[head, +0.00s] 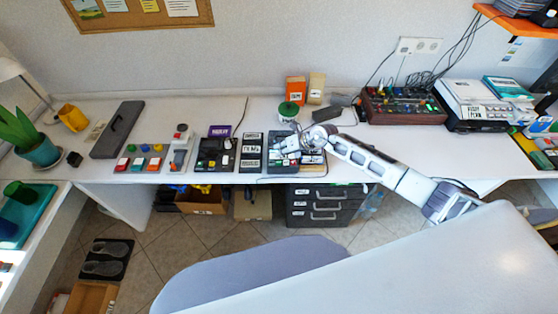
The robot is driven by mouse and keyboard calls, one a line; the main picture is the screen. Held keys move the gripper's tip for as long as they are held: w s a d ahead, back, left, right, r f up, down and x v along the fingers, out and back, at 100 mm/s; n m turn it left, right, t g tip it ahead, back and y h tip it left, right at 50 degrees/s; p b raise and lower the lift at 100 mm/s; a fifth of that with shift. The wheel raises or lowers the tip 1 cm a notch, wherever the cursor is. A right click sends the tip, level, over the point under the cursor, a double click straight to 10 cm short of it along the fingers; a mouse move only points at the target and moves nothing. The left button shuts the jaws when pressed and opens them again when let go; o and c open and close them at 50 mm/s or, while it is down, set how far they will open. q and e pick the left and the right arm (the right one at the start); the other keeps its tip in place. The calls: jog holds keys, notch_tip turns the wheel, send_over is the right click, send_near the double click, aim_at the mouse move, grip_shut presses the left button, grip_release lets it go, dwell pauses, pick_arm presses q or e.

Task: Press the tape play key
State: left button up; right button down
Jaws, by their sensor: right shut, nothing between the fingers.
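A dark tape deck (316,158) stands near the front edge of the long white desk, right of a black panel with white labels (251,152). My right arm reaches in from the right, and my right gripper (281,148) is over the deck's left part. The gripper is shut and empty, its fingers at or just above the deck's top. The gripper and wrist hide much of the deck; the play key cannot be made out, nor can I tell whether the fingers touch a key. My left gripper is not in view.
Left of the panel are a black device with coloured knobs (215,155) and small coloured buttons (139,162). Behind the deck stand a green-lidded cup (288,111) and an orange box (296,89). A mixer with cables (402,106) and a printer (474,105) are at right.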

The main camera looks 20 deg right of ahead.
jog(key=shift+r+p, duration=1.05)
jog(key=shift+r, duration=0.3)
